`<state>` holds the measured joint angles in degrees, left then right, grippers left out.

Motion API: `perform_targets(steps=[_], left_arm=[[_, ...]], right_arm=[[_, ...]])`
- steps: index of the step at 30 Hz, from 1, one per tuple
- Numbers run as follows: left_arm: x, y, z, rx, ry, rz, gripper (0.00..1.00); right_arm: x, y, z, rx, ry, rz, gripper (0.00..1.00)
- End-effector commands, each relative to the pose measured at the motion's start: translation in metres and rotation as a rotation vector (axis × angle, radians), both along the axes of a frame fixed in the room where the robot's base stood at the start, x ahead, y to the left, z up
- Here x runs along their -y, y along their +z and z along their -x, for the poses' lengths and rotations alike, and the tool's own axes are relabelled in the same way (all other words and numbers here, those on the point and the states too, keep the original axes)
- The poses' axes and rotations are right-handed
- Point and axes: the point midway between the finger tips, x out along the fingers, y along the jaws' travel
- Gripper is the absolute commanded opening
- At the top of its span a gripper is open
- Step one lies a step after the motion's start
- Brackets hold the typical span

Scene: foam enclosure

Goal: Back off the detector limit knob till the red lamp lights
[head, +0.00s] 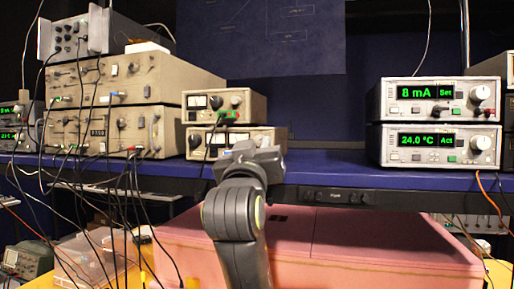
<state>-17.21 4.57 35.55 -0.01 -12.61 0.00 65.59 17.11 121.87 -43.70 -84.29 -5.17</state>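My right gripper (250,153) is at the middle of the head view, in front of the shelf edge. I see it from behind, and my own wrist hides the fingertips, so I cannot tell if it is open or shut. Just behind it stand two small stacked beige units; the upper unit (208,117) has meters and dark knobs, and the lower unit (262,140) is partly covered by the gripper. No readable label marks the detector limit knob, and I cannot make out a lit red lamp. My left gripper is not in view.
Larger stacked instruments (120,80) with hanging cables fill the left. On the right, an upper display unit (432,113) reads 8 mA Set and a lower one (395,158) reads 24.0 °C Act. Bare blue shelf (330,168) lies between. A pink foam box (370,240) stands below.

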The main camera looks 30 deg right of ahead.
Motion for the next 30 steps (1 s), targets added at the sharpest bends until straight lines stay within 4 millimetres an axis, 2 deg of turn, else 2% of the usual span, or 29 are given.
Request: perform_targets(steps=[11, 30], left_arm=[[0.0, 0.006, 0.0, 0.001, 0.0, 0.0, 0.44], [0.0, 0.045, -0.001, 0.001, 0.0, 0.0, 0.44]], right_arm=[[0.001, 0.002, 0.001, -0.061, -0.001, 0.053, 0.0], [0.003, 0.006, 0.004, -0.418, -0.001, 0.358, 0.0]])
